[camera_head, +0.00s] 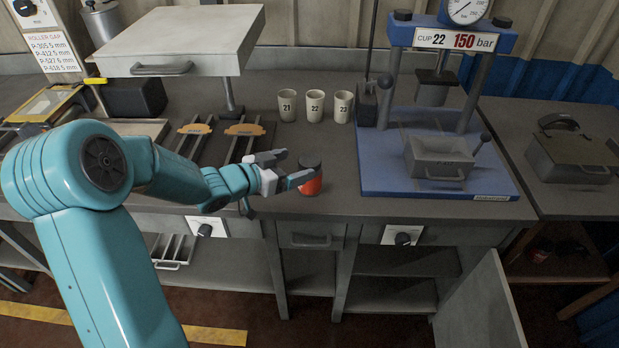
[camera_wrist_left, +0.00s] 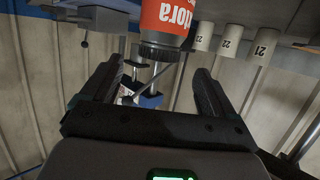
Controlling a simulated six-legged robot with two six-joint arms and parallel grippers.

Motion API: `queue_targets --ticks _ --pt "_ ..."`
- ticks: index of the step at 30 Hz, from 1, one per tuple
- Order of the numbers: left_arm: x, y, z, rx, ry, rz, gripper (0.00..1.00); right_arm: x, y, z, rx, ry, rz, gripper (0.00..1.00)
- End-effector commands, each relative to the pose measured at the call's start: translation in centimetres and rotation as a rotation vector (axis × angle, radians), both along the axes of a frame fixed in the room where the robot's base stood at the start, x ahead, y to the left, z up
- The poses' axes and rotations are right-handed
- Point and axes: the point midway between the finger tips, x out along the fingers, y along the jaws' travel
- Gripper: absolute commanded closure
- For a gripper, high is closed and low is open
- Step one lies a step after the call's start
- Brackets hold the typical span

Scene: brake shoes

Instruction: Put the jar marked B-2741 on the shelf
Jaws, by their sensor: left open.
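A red-orange jar (camera_head: 311,184) with a dark lid stands on the workbench near its front edge. It also shows, upside down, in the left wrist view (camera_wrist_left: 168,20); its white lettering is cut off and B-2741 is not readable. My left gripper (camera_head: 298,166) is open at the jar, with the nearer finger passing in front of it. In the wrist view the open fingers (camera_wrist_left: 158,68) lie either side of the lid; I see no contact. Open shelves (camera_head: 395,294) lie under the bench. A lower shelf (camera_head: 550,270) at right holds small dark-red items (camera_head: 541,252). My right gripper is not in view.
Cups marked 21 (camera_head: 287,106), 22 (camera_head: 315,107) and 23 (camera_head: 343,107) stand behind the jar. A blue press (camera_head: 376,168) stands to its right. A grey cabinet door (camera_head: 480,310) is swung open below. A raised grey plate (camera_head: 185,38) stands at back left.

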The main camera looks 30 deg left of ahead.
Motion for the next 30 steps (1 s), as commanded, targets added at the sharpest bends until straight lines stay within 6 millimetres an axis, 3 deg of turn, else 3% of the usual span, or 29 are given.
queue_targets --ticks 7,15,23,30 --pt "1.9 -0.7 -0.9 -0.001 0.001 -0.002 0.12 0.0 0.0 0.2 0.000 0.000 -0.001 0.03" --pt "5.4 -1.4 -2.5 -0.001 0.000 0.000 0.12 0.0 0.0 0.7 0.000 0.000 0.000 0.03" --pt "5.7 -1.4 -2.6 -0.001 0.000 0.001 0.12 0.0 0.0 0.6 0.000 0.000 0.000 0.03" --pt "5.7 -1.4 -2.6 -0.001 0.000 0.001 0.87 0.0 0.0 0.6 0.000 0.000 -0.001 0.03"
